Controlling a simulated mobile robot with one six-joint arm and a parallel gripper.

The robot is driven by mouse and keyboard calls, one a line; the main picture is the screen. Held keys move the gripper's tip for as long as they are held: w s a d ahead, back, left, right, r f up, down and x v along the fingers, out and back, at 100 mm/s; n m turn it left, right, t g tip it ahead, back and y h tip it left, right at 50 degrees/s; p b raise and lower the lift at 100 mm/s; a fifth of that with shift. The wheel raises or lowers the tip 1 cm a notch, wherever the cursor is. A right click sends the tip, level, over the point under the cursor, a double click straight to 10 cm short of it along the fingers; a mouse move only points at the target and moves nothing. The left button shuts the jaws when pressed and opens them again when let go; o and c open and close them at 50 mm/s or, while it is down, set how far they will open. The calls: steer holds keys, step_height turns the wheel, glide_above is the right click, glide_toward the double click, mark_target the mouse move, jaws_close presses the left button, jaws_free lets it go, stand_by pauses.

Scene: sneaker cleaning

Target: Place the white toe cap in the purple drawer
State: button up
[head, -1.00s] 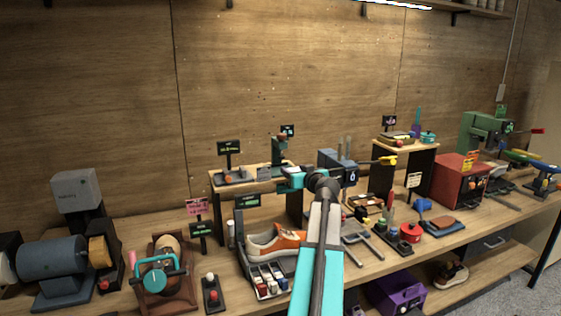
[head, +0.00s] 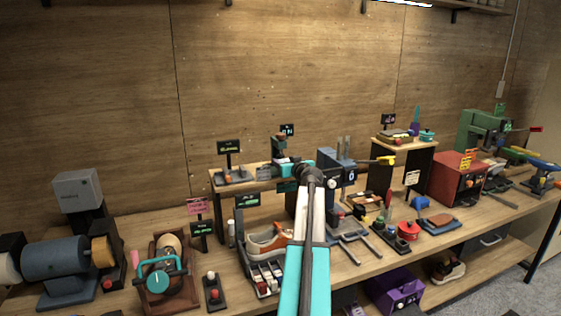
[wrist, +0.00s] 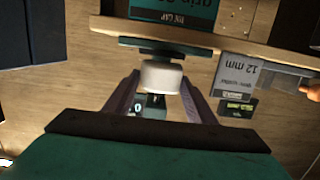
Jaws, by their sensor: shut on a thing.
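The white toe cap (wrist: 162,77) is a small white rounded block between the two dark fingers of my gripper (wrist: 160,80) in the wrist view. The gripper is shut on it. A flat dark plate lies just beyond the cap, and I cannot tell whether they touch. In the head view my teal gripper (head: 285,169) is at the raised wooden shelf at the back of the bench, and the cap is not clear there. The purple drawer (head: 396,288) is a purple box low at the right, below the bench top, well away from the gripper.
An orange and white sneaker (head: 266,243) stands below the gripper, behind a rack of small bottles (head: 268,278). A blue-grey machine (head: 336,165) is close right of the gripper. A red box (head: 458,178) stands further right. A label sign (wrist: 175,12) hangs near the cap.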

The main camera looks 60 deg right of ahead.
mark_target(283, 158)
steer(key=shift+w+d+r+p, duration=0.15)
steer(key=shift+w+d+p, duration=0.45)
steer(key=shift+w+d, duration=0.6)
steer(key=shift+w, duration=0.3)
steer(key=shift+w+d+f, duration=0.1)
steer(key=shift+w+f, duration=0.05)
steer(key=shift+f, duration=0.55)
steer(key=shift+f+b, duration=0.2)
steer(key=shift+b, duration=0.2)
steer(key=o, duration=1)
steer(key=shift+o, duration=0.2)
steer(key=shift+r+p, duration=0.15)
steer(key=shift+p, duration=0.8)
